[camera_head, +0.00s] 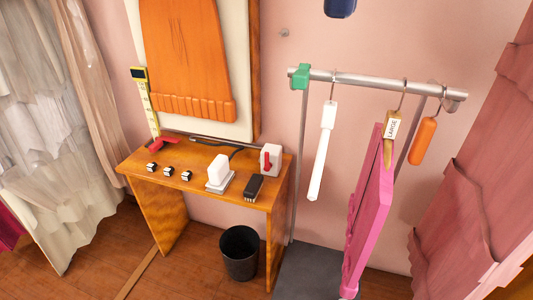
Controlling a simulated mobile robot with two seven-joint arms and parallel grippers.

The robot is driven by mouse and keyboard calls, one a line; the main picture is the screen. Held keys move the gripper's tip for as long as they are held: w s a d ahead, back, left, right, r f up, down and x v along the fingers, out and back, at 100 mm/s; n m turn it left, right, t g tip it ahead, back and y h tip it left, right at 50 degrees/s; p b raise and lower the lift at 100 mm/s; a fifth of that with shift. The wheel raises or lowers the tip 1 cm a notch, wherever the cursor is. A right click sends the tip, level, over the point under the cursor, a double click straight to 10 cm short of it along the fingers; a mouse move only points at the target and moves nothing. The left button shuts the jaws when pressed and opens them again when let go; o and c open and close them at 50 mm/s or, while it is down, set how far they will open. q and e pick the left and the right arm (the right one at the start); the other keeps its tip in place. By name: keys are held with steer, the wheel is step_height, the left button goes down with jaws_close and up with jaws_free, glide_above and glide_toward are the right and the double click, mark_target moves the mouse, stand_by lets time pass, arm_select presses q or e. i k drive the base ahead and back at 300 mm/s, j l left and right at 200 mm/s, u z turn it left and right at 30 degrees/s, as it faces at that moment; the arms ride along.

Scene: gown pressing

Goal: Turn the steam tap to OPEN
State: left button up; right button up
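A small white box (276,153) with an upright red lever (267,162) on its front stands at the right back of the wooden table; it looks like the steam tap. Any OPEN marking is too small to read. Another red piece (163,144), shaped like a handle, lies at the table's left back beside a dark hose or rod (215,142). Neither of my grippers is in the head view, and nothing touches the lever.
The wooden table (144,160) also holds several small black-and-white pieces, a white block (218,168) and a black brush-like block (253,187). A dark bin (239,254) stands below. A metal rail (350,80) with a pink garment (370,210) is at the right.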

mark_target(268, 168)
steer(key=i+j+z, duration=0.1)
steer(key=j+z, duration=0.15)
steer(key=j, duration=0.4)
steer(key=j+z, duration=0.3)
steer(key=j, duration=0.4)
steer(key=i, duration=0.05)
